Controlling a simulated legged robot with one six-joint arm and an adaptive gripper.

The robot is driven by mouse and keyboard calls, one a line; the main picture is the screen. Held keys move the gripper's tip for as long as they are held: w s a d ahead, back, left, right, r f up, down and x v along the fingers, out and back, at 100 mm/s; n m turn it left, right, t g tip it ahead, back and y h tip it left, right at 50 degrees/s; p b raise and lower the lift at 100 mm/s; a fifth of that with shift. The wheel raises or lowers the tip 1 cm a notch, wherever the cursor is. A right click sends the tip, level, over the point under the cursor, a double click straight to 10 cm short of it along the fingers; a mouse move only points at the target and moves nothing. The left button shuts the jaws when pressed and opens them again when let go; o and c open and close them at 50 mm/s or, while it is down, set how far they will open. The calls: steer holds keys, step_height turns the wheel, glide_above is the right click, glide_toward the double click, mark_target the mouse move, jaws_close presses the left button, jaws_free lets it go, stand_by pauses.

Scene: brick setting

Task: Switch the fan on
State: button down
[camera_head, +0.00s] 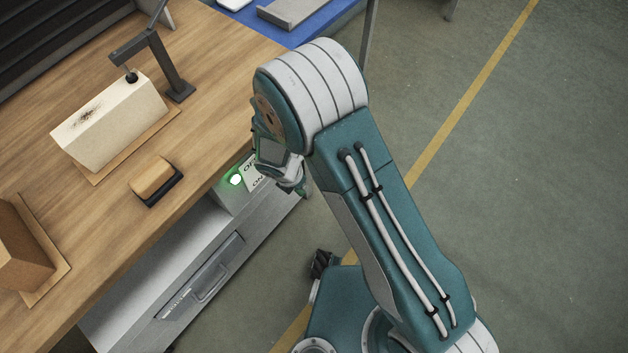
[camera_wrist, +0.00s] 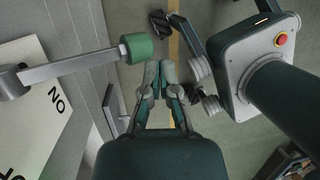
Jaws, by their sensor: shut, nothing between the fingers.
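No fan is recognisable in either view. A switch box with a lit green lamp (camera_head: 236,180) is on the grey cabinet front below the table edge. Its white label plate (camera_head: 256,172) carries lettering. The wrist view shows the label plate (camera_wrist: 40,125) with "ON" readable, and a grey lever (camera_wrist: 75,66) ending in a green knob (camera_wrist: 137,47). My gripper (camera_wrist: 161,68) is shut and empty, its fingertips just right of the knob, with a small gap in the picture. In the head view my gripper (camera_head: 301,188) is partly hidden by my arm, beside the switch box.
The wooden table (camera_head: 215,60) holds a cream block (camera_head: 115,125) on a board, a black stand (camera_head: 170,70) and a small wooden block (camera_head: 153,177) with a dark base. A cabinet drawer handle (camera_head: 205,285) is below. The floor at right is clear.

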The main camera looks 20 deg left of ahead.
mark_target(304, 194)
steer(key=shift+a+f, duration=0.25)
steer(key=shift+f, duration=0.25)
steer(key=shift+a+f, duration=0.25)
steer(key=shift+f, duration=0.6)
steer(key=shift+d+f, duration=0.3)
steer(key=shift+f, duration=0.3)
steer(key=shift+s+r, duration=0.1)
steer(key=shift+r, duration=0.2)
steer(key=s+d+r, duration=0.2)
steer(key=r, duration=0.3)
steer(key=s+d+r, duration=0.2)
steer(key=s+r, duration=0.1)
steer(key=r, duration=0.3)
steer(key=shift+s+r, duration=0.15)
steer(key=shift+r, duration=0.15)
